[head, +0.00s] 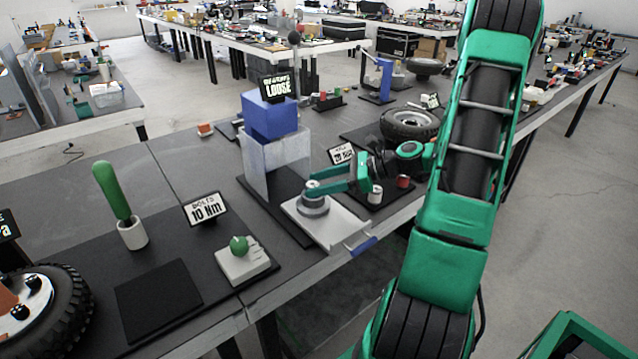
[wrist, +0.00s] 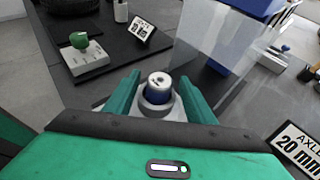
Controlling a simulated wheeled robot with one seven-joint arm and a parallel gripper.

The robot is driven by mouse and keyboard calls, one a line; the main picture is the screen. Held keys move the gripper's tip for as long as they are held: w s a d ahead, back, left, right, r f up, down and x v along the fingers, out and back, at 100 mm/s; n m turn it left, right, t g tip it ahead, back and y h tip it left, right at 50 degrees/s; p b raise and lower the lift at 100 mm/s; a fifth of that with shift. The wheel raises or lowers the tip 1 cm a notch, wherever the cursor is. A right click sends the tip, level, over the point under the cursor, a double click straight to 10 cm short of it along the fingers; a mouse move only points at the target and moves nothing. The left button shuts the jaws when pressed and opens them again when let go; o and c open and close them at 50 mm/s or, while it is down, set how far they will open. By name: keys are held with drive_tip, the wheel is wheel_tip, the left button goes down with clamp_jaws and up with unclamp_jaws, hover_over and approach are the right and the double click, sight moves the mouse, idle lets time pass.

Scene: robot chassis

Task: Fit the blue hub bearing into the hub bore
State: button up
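The blue hub bearing (wrist: 158,86) is a short blue cylinder with a silver top. It stands upright at the grey hub (wrist: 157,109), its blue side showing above the grey ring; how deep it sits in the bore is hidden. In the head view the round grey hub (head: 313,207) rests on a light plate, and the bearing's silver top (head: 312,183) shows above it. My gripper (head: 309,188) reaches in from the right, its two green fingers (wrist: 158,76) open on either side of the bearing, with a visible gap at each side in the wrist view.
A blue block on a clear guard (head: 272,160) with a sign ending in LOOSE stands just behind the hub. A red cylinder (head: 403,182) and a white one (head: 375,195) stand to the right. A blue handle (head: 362,246) sticks out at the front edge.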

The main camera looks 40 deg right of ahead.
drive_tip(key=shift+r, duration=0.1)
drive_tip(key=v, duration=1.2)
drive_tip(key=s+a+f+n+g+h, duration=0.2)
drive_tip(key=s+a+n+g+h, duration=0.4)
drive_tip(key=a+n, duration=0.4)
drive_tip(key=s+a+r+n+g+h, duration=0.1)
drive_tip(key=s+r+n+g+h, duration=0.2)
drive_tip(key=s+n, duration=0.7)
drive_tip(key=s+r, duration=0.1)
drive_tip(key=s, duration=0.3)
drive_tip(key=shift+s+a+r+h, duration=0.2)
drive_tip(key=shift+s+r+h, duration=0.1)
drive_tip(key=shift+w+f, duration=0.25)
drive_tip(key=shift+w, duration=0.4)
